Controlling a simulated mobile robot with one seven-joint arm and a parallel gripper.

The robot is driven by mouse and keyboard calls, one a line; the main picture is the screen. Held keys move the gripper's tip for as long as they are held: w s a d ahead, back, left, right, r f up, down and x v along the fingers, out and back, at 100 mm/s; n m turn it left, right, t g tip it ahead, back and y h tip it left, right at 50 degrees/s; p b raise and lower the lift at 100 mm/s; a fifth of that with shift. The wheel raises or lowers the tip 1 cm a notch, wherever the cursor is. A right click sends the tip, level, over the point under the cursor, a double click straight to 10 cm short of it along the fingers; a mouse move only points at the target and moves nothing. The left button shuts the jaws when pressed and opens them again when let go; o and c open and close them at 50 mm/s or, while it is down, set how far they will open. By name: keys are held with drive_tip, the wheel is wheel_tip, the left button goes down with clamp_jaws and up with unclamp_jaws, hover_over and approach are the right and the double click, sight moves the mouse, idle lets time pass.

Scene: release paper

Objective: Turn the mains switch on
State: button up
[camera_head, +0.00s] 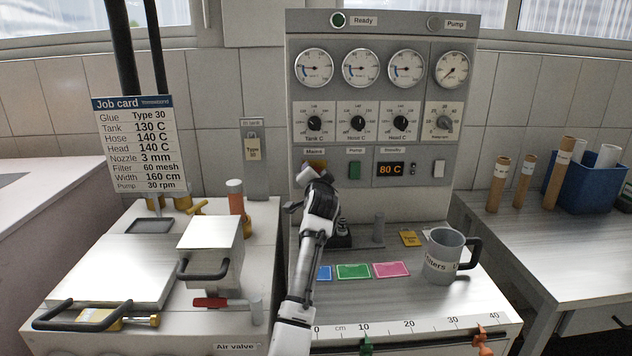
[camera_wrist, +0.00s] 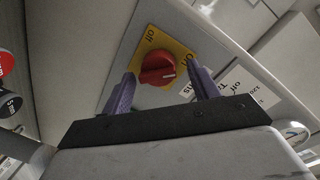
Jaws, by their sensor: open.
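The mains switch is a red rotary knob (camera_wrist: 158,68) on a yellow plate (camera_wrist: 147,42) marked Off and On, seen in the wrist view. A pale mark shows on the knob's right side; I cannot tell for sure which word it points to. My gripper (camera_wrist: 162,76) is open, with one purple finger on each side of the knob. Whether the fingers touch it is unclear. In the head view my gripper (camera_head: 308,182) is at the panel just under the Mains label (camera_head: 314,152).
A lidded box (camera_head: 211,236) is at left.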

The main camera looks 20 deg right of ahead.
drive_tip(key=b+v, duration=0.4)
drive_tip(key=v, duration=0.9)
drive_tip(key=shift+s+a, duration=0.15)
drive_tip(key=shift+s, duration=0.15)
